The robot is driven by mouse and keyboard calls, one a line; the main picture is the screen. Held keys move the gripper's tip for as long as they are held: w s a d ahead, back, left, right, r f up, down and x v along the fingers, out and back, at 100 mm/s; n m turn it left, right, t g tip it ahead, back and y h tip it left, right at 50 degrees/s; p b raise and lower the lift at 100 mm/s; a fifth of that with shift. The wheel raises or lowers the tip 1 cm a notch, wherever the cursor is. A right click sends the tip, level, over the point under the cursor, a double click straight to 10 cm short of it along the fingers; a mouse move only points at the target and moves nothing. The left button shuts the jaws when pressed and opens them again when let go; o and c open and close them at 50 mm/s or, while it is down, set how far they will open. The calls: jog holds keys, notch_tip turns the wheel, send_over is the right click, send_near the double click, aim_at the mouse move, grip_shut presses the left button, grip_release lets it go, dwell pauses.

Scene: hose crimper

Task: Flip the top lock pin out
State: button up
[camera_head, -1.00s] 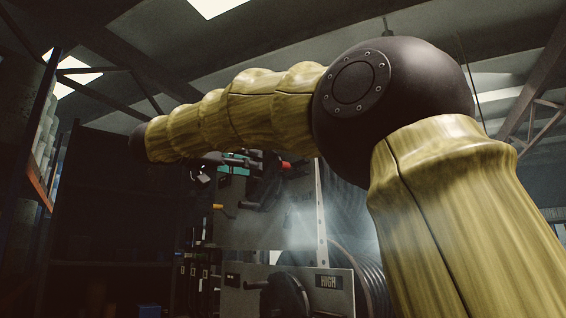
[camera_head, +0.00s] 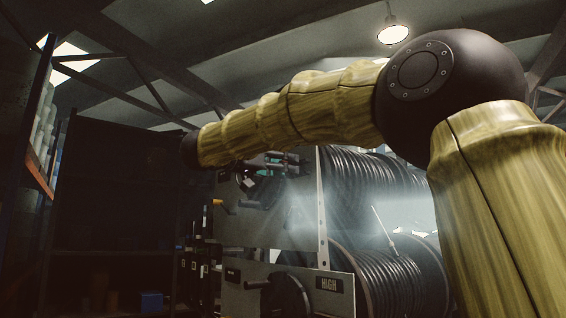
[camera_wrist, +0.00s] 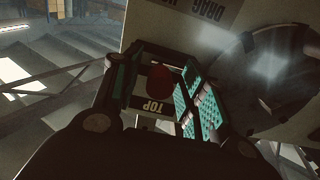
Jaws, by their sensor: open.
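In the wrist view a round red knob (camera_wrist: 159,80), likely the top lock pin's end, sits by an upside-down label reading TOP (camera_wrist: 155,105). My gripper (camera_wrist: 157,88) is open, with its teal-padded fingers on either side of the knob in the picture. I cannot tell whether they touch it or how deep the gap is. In the head view my gripper (camera_head: 272,165) is small and dark in front of the upper grey panel (camera_head: 246,222). The red knob cannot be made out there; the gripper seems to cover it.
A lower panel with a HIGH label (camera_head: 328,284) and a dark crank wheel (camera_head: 289,296) stands below. Black hose reels (camera_head: 390,285) fill the right behind my arm. A yellow-tipped lever (camera_head: 218,202) sticks out left of my gripper. Dark shelving (camera_head: 110,200) stands at the left.

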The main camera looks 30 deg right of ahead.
jog(key=shift+d, duration=0.15)
jog(key=shift+c, duration=0.4)
grip_shut()
jog(key=shift+f, duration=0.1)
